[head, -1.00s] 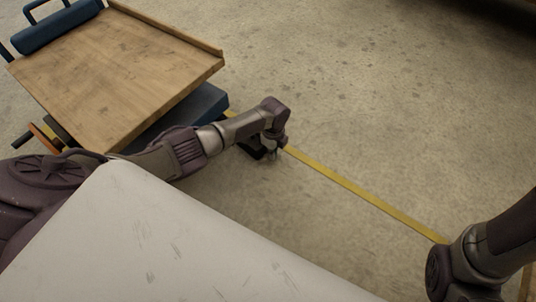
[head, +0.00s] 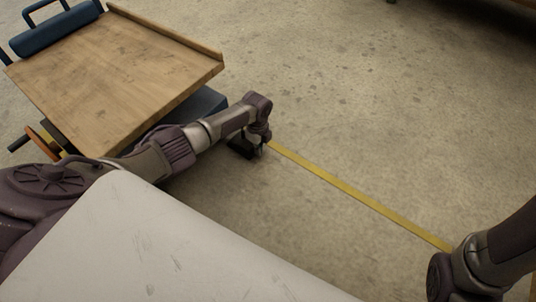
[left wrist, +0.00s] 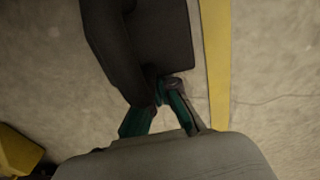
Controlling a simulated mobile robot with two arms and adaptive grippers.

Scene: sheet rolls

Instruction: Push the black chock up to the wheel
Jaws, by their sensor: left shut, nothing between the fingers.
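The black chock (head: 241,148) lies on the floor beside the trolley's near right corner, at the end of the yellow floor line. In the left wrist view it is a dark block (left wrist: 165,35) close in front of my fingers, alongside the line. My left gripper (head: 264,149) is low at the chock's right side; its fingers (left wrist: 165,90) are shut with nothing between them. They appear to touch the chock, though contact is hard to confirm. The trolley wheel is not clearly visible, hidden under the trolley and behind my arm.
The trolley has a wooden top (head: 120,75), a blue base (head: 200,104) and an orange handwheel (head: 42,143) at left. The yellow line (head: 350,193) runs towards the lower right. A pale surface (head: 150,245) fills the lower left. Open concrete floor lies to the right.

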